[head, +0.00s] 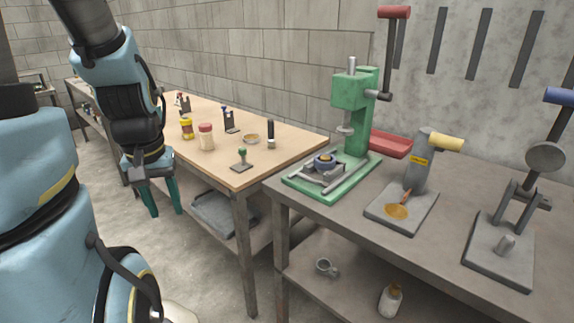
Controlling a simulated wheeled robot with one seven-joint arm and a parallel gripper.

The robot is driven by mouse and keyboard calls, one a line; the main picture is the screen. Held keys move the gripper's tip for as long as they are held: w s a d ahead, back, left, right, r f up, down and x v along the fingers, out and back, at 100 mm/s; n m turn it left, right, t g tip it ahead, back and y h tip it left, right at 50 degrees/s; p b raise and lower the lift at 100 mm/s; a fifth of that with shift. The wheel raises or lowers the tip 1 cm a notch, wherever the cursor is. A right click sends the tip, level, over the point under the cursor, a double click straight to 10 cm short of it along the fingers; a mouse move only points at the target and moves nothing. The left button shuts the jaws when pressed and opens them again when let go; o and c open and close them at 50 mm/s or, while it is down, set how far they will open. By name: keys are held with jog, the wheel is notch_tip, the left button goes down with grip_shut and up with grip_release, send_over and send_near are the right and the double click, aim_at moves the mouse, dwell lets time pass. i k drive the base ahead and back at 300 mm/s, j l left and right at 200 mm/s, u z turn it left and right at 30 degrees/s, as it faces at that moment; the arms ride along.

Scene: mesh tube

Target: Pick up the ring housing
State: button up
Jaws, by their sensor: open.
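My gripper (163,198) hangs pointing down at the left, in front of the wooden table's left edge. Its teal fingers are apart and no object shows between them. A low brass-coloured ring-like piece (251,139) lies on the wooden table. I cannot tell for sure which of these is the ring housing. Both are well to the right of my gripper, and neither touches it.
The green press (357,120) and two grey lever tools stand on the grey bench. A shelf below holds a cup (326,267) and bottle (391,300).

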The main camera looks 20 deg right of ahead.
aim_at(319, 165)
jog(key=i+j+z, duration=0.1)
jog(key=z, duration=0.3)
jog(key=i+j+z, duration=0.1)
jog(key=z, duration=0.35)
jog(key=j+z, duration=0.4)
jog(key=i+j+z, duration=0.15)
jog(key=j+z, duration=0.15)
jog(key=j, duration=0.8)
jog(key=j+z, duration=0.25)
jog(key=j, duration=1.45)
jog(key=i+j, duration=0.2)
jog(key=i, duration=0.3)
